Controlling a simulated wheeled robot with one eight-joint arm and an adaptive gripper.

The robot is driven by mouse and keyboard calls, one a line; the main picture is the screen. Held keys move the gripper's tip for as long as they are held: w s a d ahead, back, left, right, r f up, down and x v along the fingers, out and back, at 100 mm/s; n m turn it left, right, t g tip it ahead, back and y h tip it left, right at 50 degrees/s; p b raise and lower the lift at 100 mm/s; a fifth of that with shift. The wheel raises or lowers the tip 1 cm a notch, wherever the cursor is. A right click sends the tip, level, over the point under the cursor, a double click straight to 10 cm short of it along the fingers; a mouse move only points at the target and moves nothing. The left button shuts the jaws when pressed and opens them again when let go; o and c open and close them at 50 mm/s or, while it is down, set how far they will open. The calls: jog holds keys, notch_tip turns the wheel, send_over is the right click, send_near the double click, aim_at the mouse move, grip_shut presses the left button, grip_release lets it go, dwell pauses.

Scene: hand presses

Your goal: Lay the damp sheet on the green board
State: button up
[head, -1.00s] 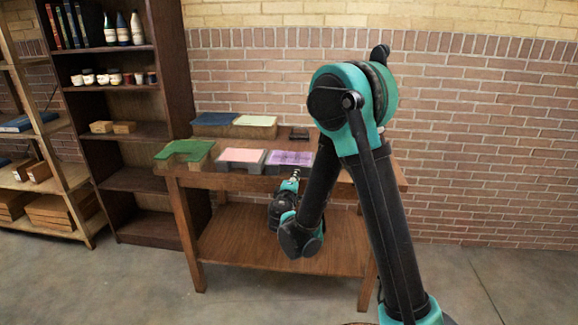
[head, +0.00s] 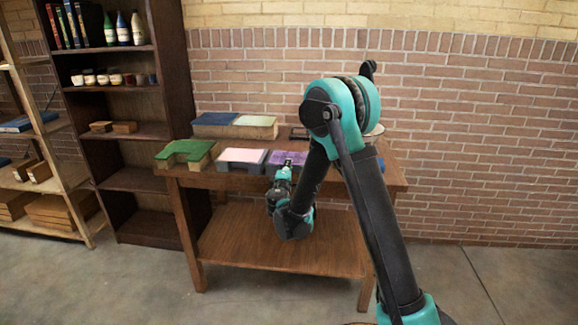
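The green board (head: 172,153) lies on a block at the front left of the table. A pale pink sheet (head: 242,155) lies on a grey block to its right. A purple sheet (head: 290,158) lies on another grey block, right of the pink one. Which sheet is damp does not show. My gripper (head: 286,168) is at the table's front edge, just in front of the purple sheet's block and partly covering it. It is too small to tell whether it is open or touches anything.
A wooden block at the back of the table (head: 182,178) carries a blue sheet (head: 213,118) and a light green one (head: 254,120). A dark frame (head: 298,134) and a pale round thing (head: 374,130) are at the right, partly behind my arm. Shelves (head: 133,180) stand at left.

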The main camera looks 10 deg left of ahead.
jog(key=shift+w, duration=0.7)
jog(key=shift+c, duration=1)
grip_shut()
jog(key=shift+r, duration=0.15)
jog(key=shift+r, duration=1.4)
jog(key=shift+s, duration=0.1)
